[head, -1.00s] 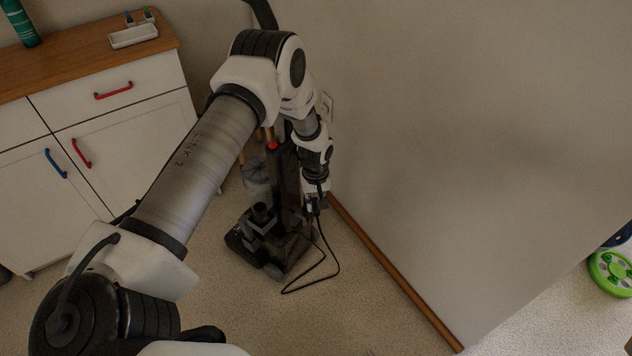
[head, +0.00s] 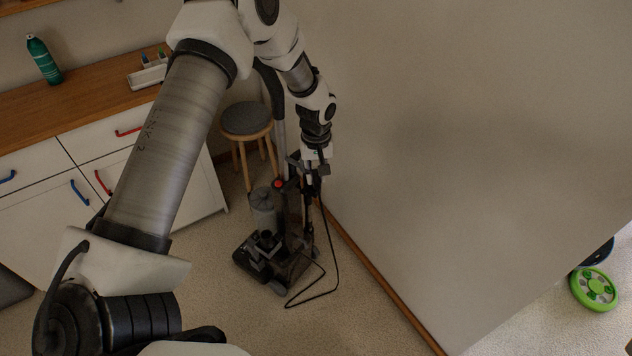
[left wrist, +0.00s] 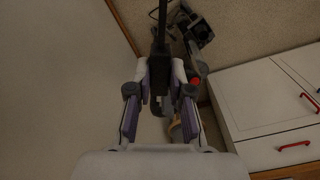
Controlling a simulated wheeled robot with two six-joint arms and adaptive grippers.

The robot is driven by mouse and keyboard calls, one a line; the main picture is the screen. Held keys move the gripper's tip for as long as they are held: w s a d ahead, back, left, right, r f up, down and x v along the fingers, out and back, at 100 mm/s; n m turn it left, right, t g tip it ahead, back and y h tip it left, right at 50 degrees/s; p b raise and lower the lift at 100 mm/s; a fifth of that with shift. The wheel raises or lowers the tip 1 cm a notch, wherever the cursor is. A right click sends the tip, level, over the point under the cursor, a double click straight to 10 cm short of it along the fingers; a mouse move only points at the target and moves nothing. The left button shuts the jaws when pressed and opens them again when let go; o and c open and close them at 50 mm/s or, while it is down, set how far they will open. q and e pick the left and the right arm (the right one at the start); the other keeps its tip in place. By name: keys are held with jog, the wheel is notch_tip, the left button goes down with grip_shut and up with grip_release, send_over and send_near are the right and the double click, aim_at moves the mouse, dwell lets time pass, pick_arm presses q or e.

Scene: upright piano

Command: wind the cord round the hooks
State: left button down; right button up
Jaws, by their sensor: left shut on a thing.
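An upright vacuum cleaner (head: 292,215) stands on the carpet by the wall, with a red button on its body; its base also shows in the left wrist view (left wrist: 199,34). My left gripper (head: 311,170) is beside the upper body of the vacuum, on its wall side. In the left wrist view its fingers (left wrist: 160,85) are shut on a dark piece at the end of the cord. The black cord (head: 338,265) hangs down from the gripper, lies in a loop on the carpet and runs back to the base. I cannot make out the hooks. My right gripper is not in view.
A plain wall (head: 450,130) rises close on the right. A stool (head: 247,119) stands behind the vacuum. A white cabinet (head: 150,190) with red and blue handles is at left. Carpet in front is clear. A green wheel-like object (head: 594,290) lies far right.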

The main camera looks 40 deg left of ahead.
pick_arm(q)
jog(key=shift+w+r, duration=0.2)
jog(key=shift+r, duration=0.6)
jog(key=w+b, duration=0.6)
jog(key=w, duration=1)
jog(key=shift+w+d+f+b, duration=0.15)
jog(key=shift+w+d+b, duration=0.1)
jog(key=shift+w+b, duration=0.05)
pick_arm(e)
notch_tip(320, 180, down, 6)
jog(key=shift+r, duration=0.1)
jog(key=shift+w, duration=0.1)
